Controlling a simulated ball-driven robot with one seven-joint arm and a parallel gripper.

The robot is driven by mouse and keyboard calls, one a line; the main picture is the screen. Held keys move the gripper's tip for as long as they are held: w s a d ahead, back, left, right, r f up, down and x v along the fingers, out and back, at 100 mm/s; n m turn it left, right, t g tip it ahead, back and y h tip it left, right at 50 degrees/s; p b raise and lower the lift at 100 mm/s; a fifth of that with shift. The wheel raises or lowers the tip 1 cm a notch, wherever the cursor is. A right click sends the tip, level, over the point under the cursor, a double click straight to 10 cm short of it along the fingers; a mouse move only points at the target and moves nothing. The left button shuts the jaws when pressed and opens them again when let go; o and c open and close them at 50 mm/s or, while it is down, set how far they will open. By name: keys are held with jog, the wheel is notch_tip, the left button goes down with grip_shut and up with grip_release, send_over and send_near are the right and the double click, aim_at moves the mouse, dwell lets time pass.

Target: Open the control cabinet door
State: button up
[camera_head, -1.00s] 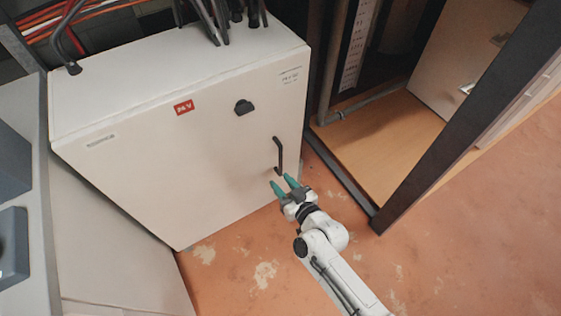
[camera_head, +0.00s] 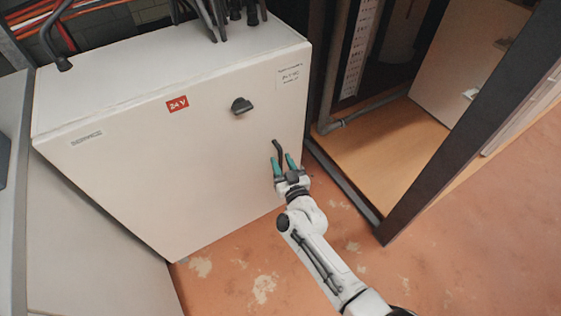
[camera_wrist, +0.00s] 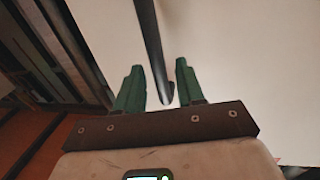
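The control cabinet (camera_head: 190,150) is a large white box with a closed front door. It carries a red "24 V" label and a black knob (camera_head: 241,106). A dark bar handle (camera_head: 277,149) is on the door's right side; it also shows in the wrist view (camera_wrist: 151,45). My gripper (camera_head: 284,164) is at the handle's lower part, with its green fingers open. In the wrist view my gripper (camera_wrist: 158,85) has one finger on each side of the handle, with gaps showing. The handle's lower end is partly hidden by the gripper in the head view.
Black cables (camera_head: 215,15) enter the cabinet's top. To the right stands a dark-framed open enclosure (camera_head: 440,130) with a wooden floor and pipe. The orange floor (camera_head: 470,250) in front is free. A grey-white unit (camera_head: 90,240) stands at the left.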

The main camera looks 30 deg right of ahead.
jog(key=shift+w+d, duration=0.15)
jog(key=shift+w, duration=0.65)
grip_shut()
